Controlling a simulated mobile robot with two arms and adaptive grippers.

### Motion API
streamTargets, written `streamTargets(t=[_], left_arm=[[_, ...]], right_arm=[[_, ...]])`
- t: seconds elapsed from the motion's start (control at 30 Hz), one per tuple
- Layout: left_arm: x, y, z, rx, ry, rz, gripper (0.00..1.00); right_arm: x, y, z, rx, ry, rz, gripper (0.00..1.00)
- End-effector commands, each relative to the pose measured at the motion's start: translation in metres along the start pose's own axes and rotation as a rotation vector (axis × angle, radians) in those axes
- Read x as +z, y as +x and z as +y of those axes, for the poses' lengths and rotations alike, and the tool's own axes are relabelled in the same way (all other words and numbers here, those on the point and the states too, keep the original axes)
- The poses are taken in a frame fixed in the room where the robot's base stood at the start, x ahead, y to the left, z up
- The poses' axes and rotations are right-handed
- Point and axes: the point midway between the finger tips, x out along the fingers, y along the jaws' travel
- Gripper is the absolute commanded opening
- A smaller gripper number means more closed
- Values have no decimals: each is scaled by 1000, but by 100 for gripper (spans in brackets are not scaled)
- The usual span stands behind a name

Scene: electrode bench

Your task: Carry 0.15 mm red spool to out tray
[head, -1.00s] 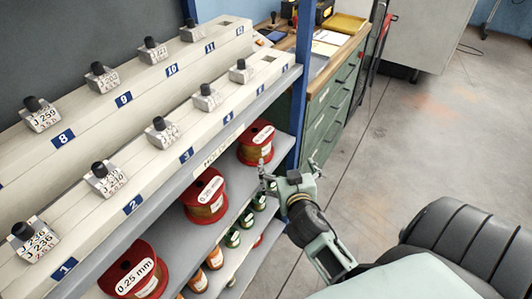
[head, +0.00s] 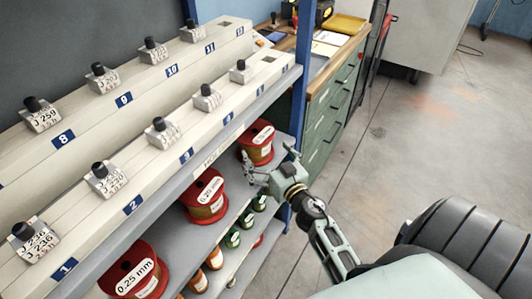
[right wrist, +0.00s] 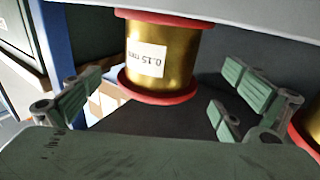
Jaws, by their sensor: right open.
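The 0.15 mm red spool (head: 257,151) stands on the shelf under the sample rack, farthest back in its row. In the right wrist view the spool (right wrist: 162,55) has red flanges, golden wire and a label reading 0.15 mm upside down. My right gripper (head: 269,165) is open and empty in front of this spool. In the right wrist view its fingers (right wrist: 158,98) are spread to either side, with the spool ahead between them and no contact visible. My left gripper is out of view. I cannot tell for certain which thing is the out tray.
Other red spools (head: 205,196) stand nearer on the same shelf (head: 172,243), and small green and orange spools (head: 232,238) sit below. A blue post (head: 302,80) rises beside the shelf. A green cabinet (head: 325,125) bears papers and a yellow tray (head: 345,23). The floor at right is open.

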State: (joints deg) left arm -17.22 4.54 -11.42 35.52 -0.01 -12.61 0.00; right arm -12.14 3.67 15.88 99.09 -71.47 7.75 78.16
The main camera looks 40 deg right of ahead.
Motion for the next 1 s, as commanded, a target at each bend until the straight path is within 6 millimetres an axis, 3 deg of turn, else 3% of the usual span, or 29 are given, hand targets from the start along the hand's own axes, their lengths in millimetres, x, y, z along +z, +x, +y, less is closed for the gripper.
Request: streamTargets(t=[0.5, 0.93, 1.0], left_arm=[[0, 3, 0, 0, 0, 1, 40], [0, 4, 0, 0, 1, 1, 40], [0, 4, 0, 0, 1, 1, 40]], right_arm=[[0, 68, 0, 0, -1, 2, 99], [0, 76, 0, 0, -1, 0, 99], [-1, 76, 0, 1, -1, 1, 93]])
